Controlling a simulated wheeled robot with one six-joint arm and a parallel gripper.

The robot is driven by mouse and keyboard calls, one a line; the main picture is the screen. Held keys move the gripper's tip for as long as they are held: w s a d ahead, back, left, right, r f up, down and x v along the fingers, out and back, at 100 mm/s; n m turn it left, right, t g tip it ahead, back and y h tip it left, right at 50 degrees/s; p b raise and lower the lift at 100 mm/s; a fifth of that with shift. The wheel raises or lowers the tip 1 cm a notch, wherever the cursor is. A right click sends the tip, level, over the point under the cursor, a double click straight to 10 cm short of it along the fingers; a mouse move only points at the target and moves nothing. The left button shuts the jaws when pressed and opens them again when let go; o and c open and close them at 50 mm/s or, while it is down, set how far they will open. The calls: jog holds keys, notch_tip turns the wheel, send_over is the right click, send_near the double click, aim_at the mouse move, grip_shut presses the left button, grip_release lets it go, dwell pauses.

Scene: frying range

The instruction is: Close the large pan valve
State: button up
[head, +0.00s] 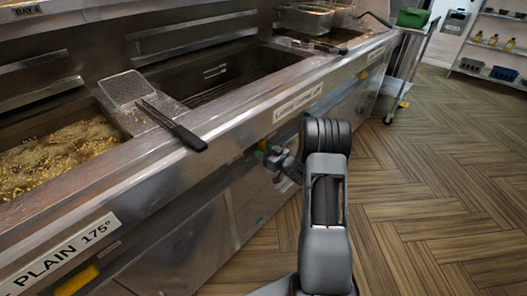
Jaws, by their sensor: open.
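The range front carries a white label (297,102) at its middle section; its small print is hard to read, but seems to begin with "Large". Just below and left of it, a small yellow-green part (262,146) shows on the front panel, apparently the valve handle. My gripper (270,156) is at this part, low against the panel, with its jaws open. My arm hides some of the panel to the right. The view is too small to tell whether the fingers touch the handle, or how the handle is turned.
A pan of frying crumbs (60,155) is at left. A wire skimmer (125,88) and black-handled tongs (172,126) lie by it, the handle over the ledge. Other yellow handles (76,281) sit along the front. A trolley (408,60) stands far right; wooden floor (430,180) is clear.

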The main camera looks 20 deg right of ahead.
jog(key=shift+w+a, duration=0.15)
jog(key=shift+w, duration=0.05)
jog(key=shift+c, duration=0.3)
grip_shut()
